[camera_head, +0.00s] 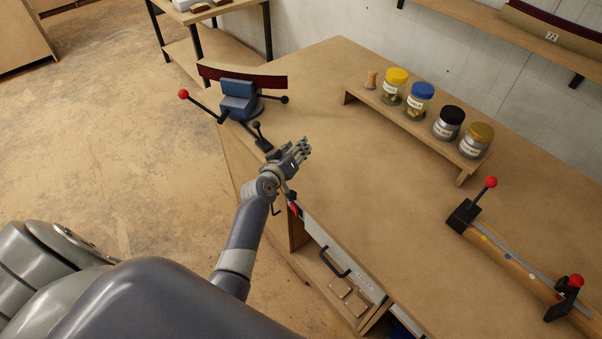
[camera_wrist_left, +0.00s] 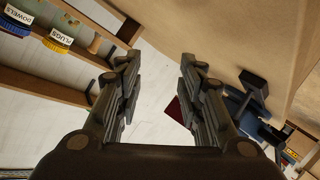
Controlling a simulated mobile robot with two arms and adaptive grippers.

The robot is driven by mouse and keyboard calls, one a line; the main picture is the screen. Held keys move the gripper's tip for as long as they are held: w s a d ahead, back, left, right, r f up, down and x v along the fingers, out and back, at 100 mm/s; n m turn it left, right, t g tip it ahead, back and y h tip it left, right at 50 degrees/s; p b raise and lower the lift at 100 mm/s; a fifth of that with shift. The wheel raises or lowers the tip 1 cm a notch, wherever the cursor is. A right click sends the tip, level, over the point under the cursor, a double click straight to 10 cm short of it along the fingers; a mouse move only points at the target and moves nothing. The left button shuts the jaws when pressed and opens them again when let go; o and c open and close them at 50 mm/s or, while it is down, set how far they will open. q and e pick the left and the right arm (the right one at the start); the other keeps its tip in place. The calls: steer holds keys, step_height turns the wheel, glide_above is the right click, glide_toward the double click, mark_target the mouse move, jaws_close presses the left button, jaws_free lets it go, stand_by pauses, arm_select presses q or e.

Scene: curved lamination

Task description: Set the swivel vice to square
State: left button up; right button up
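The swivel vice (camera_head: 238,103) is blue and stands on the far-left corner of the workbench. A long dark red strip (camera_head: 262,81) lies across its jaws. In the left wrist view the fingers (camera_wrist_left: 158,75) are spread and empty. The vice (camera_wrist_left: 236,104) shows there partly behind the right finger. My right gripper is not in view.
A low wooden riser (camera_head: 420,125) carries several lidded jars at the back. A clamp rail with red-ball levers (camera_head: 510,250) lies at the right. An open drawer (camera_head: 345,285) holding wooden blocks is below the front edge. The bench middle is clear.

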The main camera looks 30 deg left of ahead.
arm_select(q)
steer(key=s+d+m, duration=0.1)
steer(key=s+d+f+m+g+h, duration=0.1)
steer(key=s+d, duration=0.1)
steer(key=s+d+m+g+h, duration=0.1)
steer(key=s, duration=0.1)
steer(key=shift+s+d+f+m, duration=0.2)
steer(key=shift+s+d+m, duration=0.05)
steer(key=shift+d+m, duration=0.1)
steer(key=shift+c, duration=0.2)
